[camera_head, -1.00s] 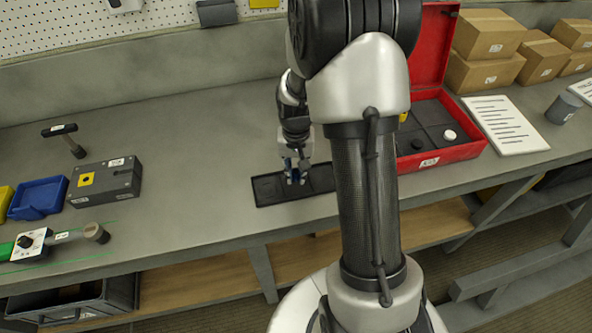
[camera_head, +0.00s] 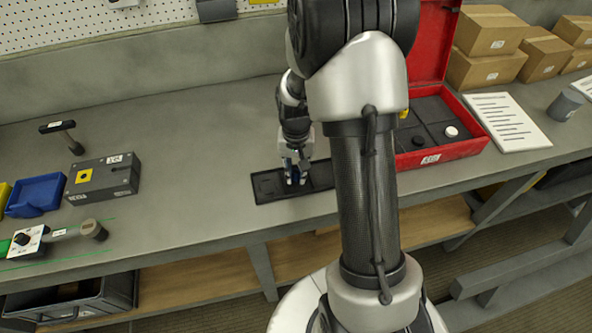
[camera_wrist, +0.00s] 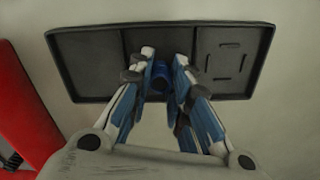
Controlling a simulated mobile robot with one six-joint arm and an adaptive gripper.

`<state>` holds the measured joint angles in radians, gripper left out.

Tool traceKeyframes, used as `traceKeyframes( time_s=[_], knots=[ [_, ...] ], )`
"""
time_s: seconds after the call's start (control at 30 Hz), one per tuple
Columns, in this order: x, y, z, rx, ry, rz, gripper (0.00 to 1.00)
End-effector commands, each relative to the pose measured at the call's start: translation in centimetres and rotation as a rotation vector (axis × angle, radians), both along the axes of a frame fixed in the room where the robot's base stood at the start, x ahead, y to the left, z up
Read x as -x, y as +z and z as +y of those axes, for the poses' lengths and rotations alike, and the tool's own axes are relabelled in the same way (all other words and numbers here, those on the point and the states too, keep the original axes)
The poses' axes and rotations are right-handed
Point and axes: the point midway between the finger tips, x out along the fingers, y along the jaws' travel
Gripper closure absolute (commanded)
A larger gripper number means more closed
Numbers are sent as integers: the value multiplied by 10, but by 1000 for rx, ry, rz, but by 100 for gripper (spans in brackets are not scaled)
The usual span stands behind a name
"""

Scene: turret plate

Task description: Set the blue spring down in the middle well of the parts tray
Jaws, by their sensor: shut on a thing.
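The black parts tray (camera_head: 267,189) lies on the bench, partly hidden by my arm in the head view. In the wrist view the tray (camera_wrist: 90,62) shows three wells side by side; the right one has raised marks on its floor. My gripper (camera_head: 295,181) is over the tray, pointing down. In the wrist view my gripper (camera_wrist: 164,80) is shut on the blue spring (camera_wrist: 161,70), which is between the fingertips over the middle well. The fingers hide part of the spring, and I cannot tell whether it touches the well floor.
An open red case (camera_head: 440,153) stands right of the tray and also shows at the wrist view's left edge (camera_wrist: 25,120). A grey block (camera_head: 103,180) and blue bin (camera_head: 37,195) sit at the left. The bench between block and tray is clear.

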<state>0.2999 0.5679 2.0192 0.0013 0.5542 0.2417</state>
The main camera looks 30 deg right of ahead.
Motion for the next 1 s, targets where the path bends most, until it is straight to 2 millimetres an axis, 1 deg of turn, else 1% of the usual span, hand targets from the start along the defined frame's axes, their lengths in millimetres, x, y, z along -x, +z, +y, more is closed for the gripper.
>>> traceKeyframes(
  time_s=[0.27,0.6,1.0],
  knots=[
    [0,-1,0,0,0,0,98],
    [0,-8,0,0,0,0,98],
    [0,-8,0,0,0,0,98]
  ],
)
